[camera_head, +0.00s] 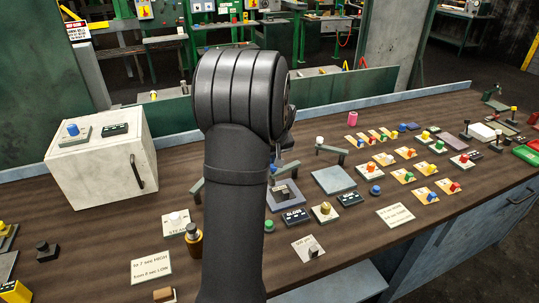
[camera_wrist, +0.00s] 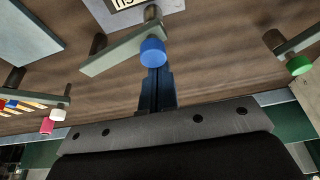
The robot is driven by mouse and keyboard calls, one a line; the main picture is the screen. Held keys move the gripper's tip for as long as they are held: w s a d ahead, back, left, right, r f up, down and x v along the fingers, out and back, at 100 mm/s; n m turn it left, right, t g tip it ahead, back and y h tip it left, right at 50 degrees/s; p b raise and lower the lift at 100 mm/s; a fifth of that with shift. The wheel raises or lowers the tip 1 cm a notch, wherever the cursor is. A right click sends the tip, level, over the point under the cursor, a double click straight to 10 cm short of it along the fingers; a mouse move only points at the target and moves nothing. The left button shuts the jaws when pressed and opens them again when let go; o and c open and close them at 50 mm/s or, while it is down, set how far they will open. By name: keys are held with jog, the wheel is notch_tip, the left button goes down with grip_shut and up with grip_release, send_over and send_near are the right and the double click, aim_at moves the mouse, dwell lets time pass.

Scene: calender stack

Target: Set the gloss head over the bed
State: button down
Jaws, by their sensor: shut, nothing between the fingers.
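My gripper (camera_wrist: 157,78) is shut and empty, its fingertips right by a blue knob (camera_wrist: 153,52); whether they touch cannot be told. The blue knob is on the end of a grey-green swing bar (camera_wrist: 120,53) on a post. In the head view the blue knob (camera_head: 272,169) shows just right of my arm. A grey bed (camera_head: 284,196) with a darker pad lies in front of it, and the bar appears beside the pad rather than across it. A dark label plate (camera_head: 294,216) stands in front; its lettering is hard to read. My arm hides part of this station.
A similar bar with a white knob (camera_head: 320,141) stands by a bare grey plate (camera_head: 333,180) to the right. Another bar (camera_wrist: 298,43) with a green knob (camera_wrist: 299,65) stands on the other side. A white box (camera_head: 101,168) and several buttons and switches crowd the bench.

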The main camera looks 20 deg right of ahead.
jog(key=shift+s+d+n+y, duration=0.1)
jog(key=shift+s+n+y, duration=0.2)
jog(key=shift+s+n, duration=0.55)
jog(key=shift+s+d, duration=0.3)
jog(key=shift+s, duration=0.75)
notch_tip(320, 180, up, 10)
jog(key=shift+w+f, duration=0.25)
jog(key=shift+w, duration=0.15)
jog(key=shift+a+f, duration=0.1)
